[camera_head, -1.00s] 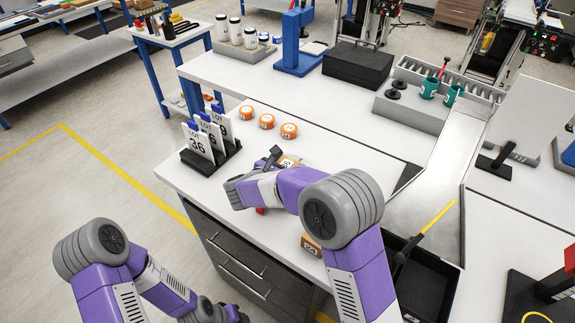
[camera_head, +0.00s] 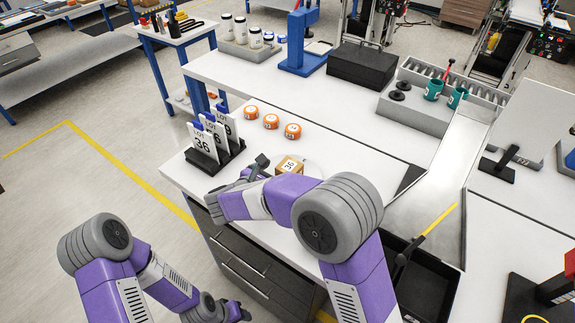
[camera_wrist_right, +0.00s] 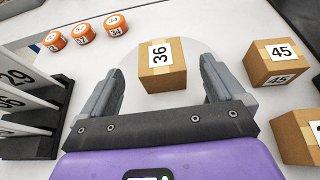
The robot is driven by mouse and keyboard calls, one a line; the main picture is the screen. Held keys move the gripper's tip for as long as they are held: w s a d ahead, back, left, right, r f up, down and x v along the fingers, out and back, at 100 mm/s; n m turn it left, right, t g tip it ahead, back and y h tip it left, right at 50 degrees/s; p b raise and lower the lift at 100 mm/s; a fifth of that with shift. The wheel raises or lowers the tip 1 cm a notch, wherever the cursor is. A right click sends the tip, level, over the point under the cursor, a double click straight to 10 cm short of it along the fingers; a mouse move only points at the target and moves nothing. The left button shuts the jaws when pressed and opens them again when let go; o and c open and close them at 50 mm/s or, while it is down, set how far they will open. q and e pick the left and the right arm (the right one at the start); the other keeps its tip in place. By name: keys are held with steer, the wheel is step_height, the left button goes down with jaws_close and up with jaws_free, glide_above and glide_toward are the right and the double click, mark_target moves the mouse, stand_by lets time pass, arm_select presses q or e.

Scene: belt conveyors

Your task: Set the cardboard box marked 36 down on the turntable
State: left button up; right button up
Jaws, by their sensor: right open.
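The cardboard box marked 36 (camera_head: 290,165) sits on a pale round disc, the turntable (camera_head: 314,168), on the white bench. In the right wrist view the box (camera_wrist_right: 162,66) rests flat and upright on the turntable (camera_wrist_right: 190,50). My right gripper (camera_wrist_right: 160,82) is open, its fingers on either side of the box's near end with gaps between; in the head view its fingers (camera_head: 254,170) are left of the box and partly hidden by my arm. My left gripper (camera_head: 238,312) is low at the bottom edge, away from the bench; its jaws are unclear.
A black rack of lot cards (camera_head: 215,150) stands left of the turntable. Several orange-rimmed discs (camera_head: 271,121) lie behind it. In the right wrist view a box marked 45 (camera_wrist_right: 277,62) and another box (camera_wrist_right: 300,132) stand to the right. A black bin (camera_head: 428,285) is at right.

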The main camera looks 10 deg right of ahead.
steer(key=v, duration=0.5)
steer(key=shift+p, duration=0.3)
